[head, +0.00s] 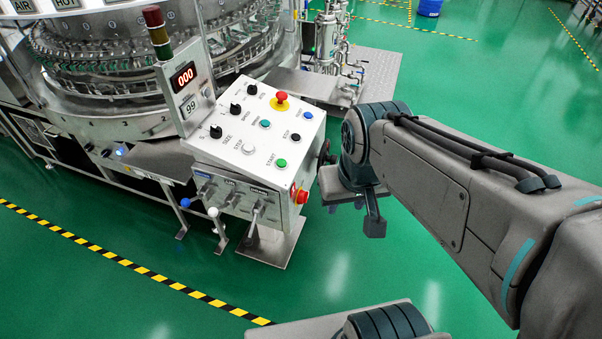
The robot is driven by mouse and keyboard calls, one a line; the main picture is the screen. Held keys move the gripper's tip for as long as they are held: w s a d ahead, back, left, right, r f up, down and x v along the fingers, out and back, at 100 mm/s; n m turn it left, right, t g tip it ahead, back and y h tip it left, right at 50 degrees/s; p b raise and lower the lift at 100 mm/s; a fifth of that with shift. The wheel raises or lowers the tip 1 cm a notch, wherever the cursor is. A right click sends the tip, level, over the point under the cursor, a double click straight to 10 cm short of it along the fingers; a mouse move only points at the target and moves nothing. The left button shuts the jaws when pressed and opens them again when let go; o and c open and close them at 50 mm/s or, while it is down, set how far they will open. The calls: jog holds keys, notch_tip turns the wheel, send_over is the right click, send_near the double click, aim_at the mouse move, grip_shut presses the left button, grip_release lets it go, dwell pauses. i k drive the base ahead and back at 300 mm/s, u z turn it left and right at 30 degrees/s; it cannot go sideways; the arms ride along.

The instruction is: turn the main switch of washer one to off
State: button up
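The washer's control box (240,140) stands left of centre in the head view, with a sloped white panel of knobs and buttons. A red and yellow rotary switch (300,196) sits low on its right-hand side; it looks like the main switch, but its marks are too small to read. My gripper (373,224) hangs to the right of the box, apart from that switch. One dark finger shows pointing down; the other is not clearly seen, so its opening cannot be judged. I see nothing held in it.
A red mushroom button (281,97) on a yellow base tops the panel. Levers (216,217) stick out at the front. Green floor (330,265) is clear in front of the box.

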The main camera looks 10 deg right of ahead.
aim_at(303, 196)
jog(key=k, duration=0.4)
jog(key=z, duration=0.65)
jog(key=i, duration=0.7)
jog(key=u, duration=1.4)
